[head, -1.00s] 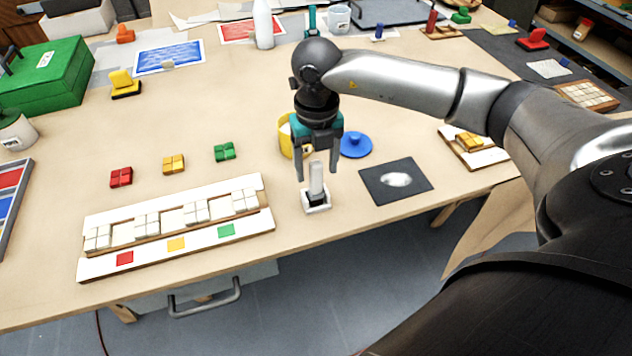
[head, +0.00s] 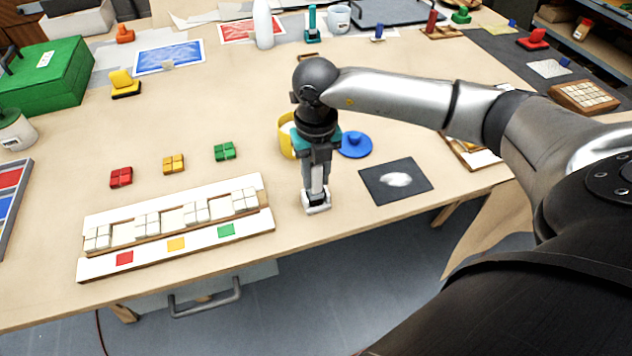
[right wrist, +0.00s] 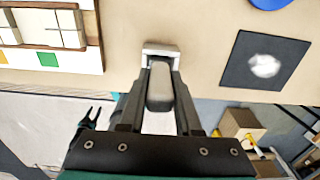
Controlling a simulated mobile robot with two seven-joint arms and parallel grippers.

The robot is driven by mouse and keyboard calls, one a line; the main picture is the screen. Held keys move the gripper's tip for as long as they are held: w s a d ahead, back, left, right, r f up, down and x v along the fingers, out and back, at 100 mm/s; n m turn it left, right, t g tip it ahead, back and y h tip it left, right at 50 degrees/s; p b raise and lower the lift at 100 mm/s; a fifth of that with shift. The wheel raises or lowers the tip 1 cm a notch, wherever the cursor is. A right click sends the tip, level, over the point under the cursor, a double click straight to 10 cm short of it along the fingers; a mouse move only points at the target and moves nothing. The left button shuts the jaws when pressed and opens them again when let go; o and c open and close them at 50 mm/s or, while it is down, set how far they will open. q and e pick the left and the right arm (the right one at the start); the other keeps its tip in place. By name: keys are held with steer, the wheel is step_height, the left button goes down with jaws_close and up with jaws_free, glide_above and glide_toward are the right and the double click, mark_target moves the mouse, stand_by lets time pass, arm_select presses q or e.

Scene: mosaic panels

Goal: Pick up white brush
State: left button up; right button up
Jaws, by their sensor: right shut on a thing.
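In the right wrist view the pale handle (right wrist: 160,88) lies between the two fingers (right wrist: 160,112), with the white base (right wrist: 161,50) beyond. Whether the base touches the table I cannot tell for sure.
A dark mat (head: 396,181) with a white powder patch lies right of the brush. A yellow cup (head: 285,136) and blue lid (head: 355,145) are behind. The white tile panel (head: 172,225) is to the left. Red, yellow and green tile blocks lie behind the panel.

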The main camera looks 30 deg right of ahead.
jaws_close()
steer(key=shift+r, duration=0.2)
steer(key=shift+r, duration=0.25)
step_height(320, 180, up, 19)
steer(key=p, duration=0.1)
stand_by(1.7)
